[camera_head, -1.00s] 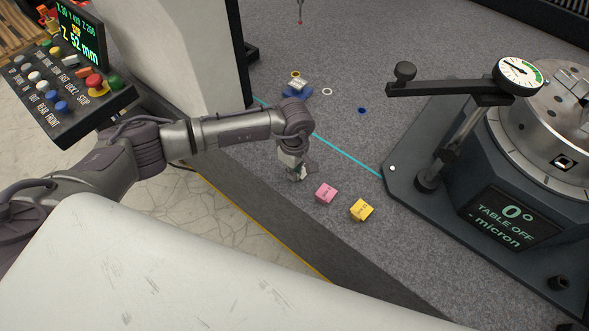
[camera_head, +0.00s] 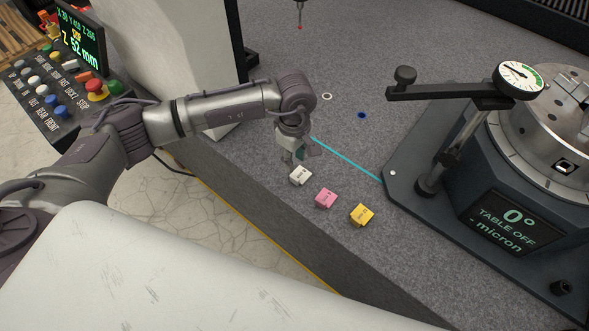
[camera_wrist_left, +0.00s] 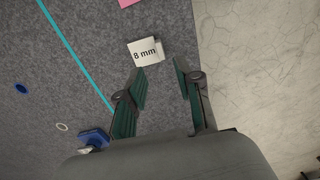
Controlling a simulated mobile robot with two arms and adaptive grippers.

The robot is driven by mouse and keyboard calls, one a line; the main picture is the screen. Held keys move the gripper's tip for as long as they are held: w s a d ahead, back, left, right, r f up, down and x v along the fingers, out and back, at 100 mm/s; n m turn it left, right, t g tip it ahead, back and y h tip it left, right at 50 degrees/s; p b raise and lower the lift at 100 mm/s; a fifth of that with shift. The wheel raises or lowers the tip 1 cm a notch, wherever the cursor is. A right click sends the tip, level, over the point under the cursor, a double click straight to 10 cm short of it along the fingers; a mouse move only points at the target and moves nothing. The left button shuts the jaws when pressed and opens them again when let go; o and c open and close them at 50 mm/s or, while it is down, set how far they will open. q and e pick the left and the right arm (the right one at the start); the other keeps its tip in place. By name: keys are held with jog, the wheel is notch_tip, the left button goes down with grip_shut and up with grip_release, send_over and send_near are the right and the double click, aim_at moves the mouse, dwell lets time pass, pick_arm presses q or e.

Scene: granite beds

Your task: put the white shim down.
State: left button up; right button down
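The white shim (camera_head: 301,175) lies on the grey granite bed (camera_head: 330,245), to the left of the pink block, in the head view. In the left wrist view the white shim (camera_wrist_left: 145,52) reads "8 mm" and lies beyond the fingertips, close to the bed's edge. My left gripper (camera_head: 293,160) is just behind and above the shim. Its two fingers (camera_wrist_left: 161,72) are spread apart with nothing between them. My right gripper is not in view.
A pink block (camera_head: 326,198) and a yellow block (camera_head: 361,215) sit in a row with the shim. A rotary table base (camera_head: 470,200) with a dial gauge (camera_head: 519,76) stands right. A white ring (camera_head: 327,97) and a blue ring (camera_head: 361,115) lie behind. A blue object (camera_wrist_left: 93,138) shows in the wrist view.

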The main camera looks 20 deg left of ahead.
pick_arm(q)
notch_tip(320, 180, up, 4)
dwell(0.7)
